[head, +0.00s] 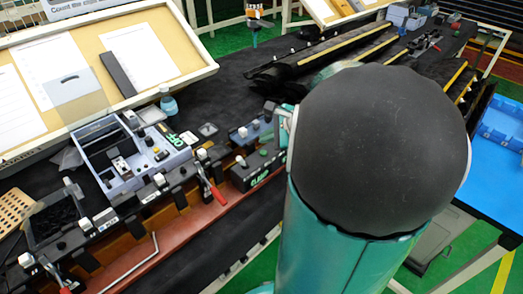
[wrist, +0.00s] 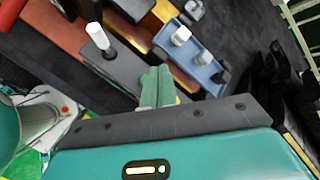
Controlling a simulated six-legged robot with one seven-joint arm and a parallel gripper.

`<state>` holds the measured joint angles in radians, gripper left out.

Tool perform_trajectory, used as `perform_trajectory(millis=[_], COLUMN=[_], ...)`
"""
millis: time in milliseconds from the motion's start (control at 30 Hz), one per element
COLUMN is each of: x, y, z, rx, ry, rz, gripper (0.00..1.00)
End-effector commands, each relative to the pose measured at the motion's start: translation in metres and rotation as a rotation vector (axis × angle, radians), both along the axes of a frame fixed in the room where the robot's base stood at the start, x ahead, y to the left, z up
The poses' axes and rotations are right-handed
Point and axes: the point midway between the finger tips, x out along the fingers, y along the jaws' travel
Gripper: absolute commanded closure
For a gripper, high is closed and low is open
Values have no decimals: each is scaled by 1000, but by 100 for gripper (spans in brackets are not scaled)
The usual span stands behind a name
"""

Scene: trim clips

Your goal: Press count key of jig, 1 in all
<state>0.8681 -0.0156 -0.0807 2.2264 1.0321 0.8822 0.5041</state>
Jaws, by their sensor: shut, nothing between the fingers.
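The jig (head: 185,225) is a long reddish-brown fixture along the bench front, with dark blocks, white-tipped posts and a red-handled clamp (head: 211,190). A dark box (head: 250,172) with a green "CLAMP" label stands at its right end. I cannot tell which part is the count key. In the wrist view my gripper (wrist: 157,72) has green fingers held together, with nothing between them. The fingertips appear beside a dark block (wrist: 108,65) with a white knob and a blue-grey block (wrist: 190,60) with white knobs; contact cannot be told. In the head view my arm hides the fingertips.
A tilted board (head: 190,60) with papers is at the back left. Long dark trim strips (head: 330,50) lie beyond my arm. A blue surface (head: 490,170) is at the right. Some dark bench top shows bare.

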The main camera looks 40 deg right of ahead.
Motion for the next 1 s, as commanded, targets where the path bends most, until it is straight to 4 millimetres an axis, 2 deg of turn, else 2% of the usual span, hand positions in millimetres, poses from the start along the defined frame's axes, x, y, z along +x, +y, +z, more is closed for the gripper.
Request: perform_trajectory(millis=[100,267,1000], x=[0,0,0], y=[0,0,0], z=[-12,-19,-20], rx=[2,0,-1], ry=[1,1,0], rz=[-1,1,0], gripper=[100,100,100])
